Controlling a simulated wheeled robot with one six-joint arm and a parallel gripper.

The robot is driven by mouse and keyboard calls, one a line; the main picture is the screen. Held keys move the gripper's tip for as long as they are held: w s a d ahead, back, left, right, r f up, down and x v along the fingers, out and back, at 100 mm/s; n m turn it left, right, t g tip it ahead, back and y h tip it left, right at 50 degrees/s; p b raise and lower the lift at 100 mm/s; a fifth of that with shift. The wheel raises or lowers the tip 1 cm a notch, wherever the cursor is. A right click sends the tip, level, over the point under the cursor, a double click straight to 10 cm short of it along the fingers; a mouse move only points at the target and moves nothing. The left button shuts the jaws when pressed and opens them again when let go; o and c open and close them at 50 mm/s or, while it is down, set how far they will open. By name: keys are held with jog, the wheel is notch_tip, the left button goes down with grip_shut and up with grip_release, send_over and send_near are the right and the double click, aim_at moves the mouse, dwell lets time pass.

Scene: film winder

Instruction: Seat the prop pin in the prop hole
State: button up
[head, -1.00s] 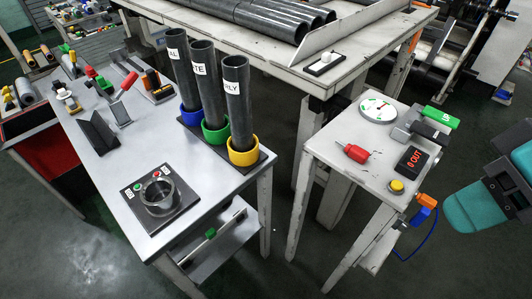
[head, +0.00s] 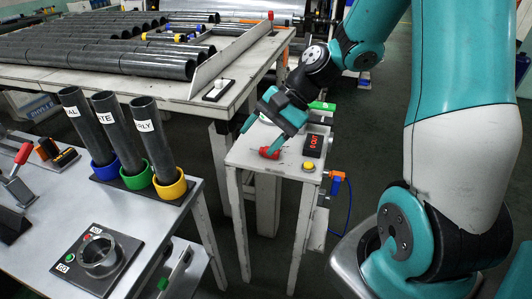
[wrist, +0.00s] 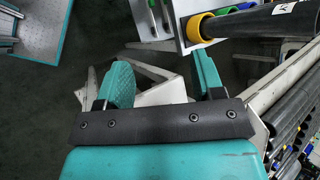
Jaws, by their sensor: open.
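A small red piece (head: 269,153), possibly the prop pin, lies on top of the small white stand (head: 240,158). My gripper (head: 262,136) is open above that stand. One fingertip is close to the red piece; I cannot tell whether they touch. In the wrist view my gripper (wrist: 163,75) shows two teal fingers well apart, with nothing held between them and a white stand surface beyond. The red piece does not show in the wrist view. I cannot make out the prop hole in either view.
On the stand are a display (head: 314,145), a yellow button (head: 309,166) and a green block (head: 322,106). Labelled dark tubes stand in blue, green and yellow cups (head: 168,184) at left. A long table (head: 150,86) with several dark rolls is behind. Floor is clear in front.

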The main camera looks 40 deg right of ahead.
aim_at(264, 151)
jog(key=d+f+m+t, duration=0.3)
jog(key=d+m, duration=0.3)
jog(key=d, duration=0.1)
jog(key=d+f+m+t, duration=0.2)
jog(key=d+f+m, duration=0.2)
jog(key=d+m, duration=0.2)
jog(key=d+f+m+t, duration=0.3)
jog(key=d+m, duration=0.3)
jog(key=d, duration=0.2)
jog(key=shift+s+d+f+t, duration=0.15)
jog(key=shift+f+t, duration=0.15)
jog(key=shift+w+f+p, duration=0.2)
jog(key=shift+p, duration=0.1)
jog(key=p+x, duration=0.4)
jog(key=x, duration=1.2)
jog(key=shift+w+a+f, duration=0.15)
jog(key=shift+w+a, duration=0.05)
jog(key=shift+w, duration=0.05)
jog(key=shift+c, duration=0.3)
jog(key=c, duration=0.9)
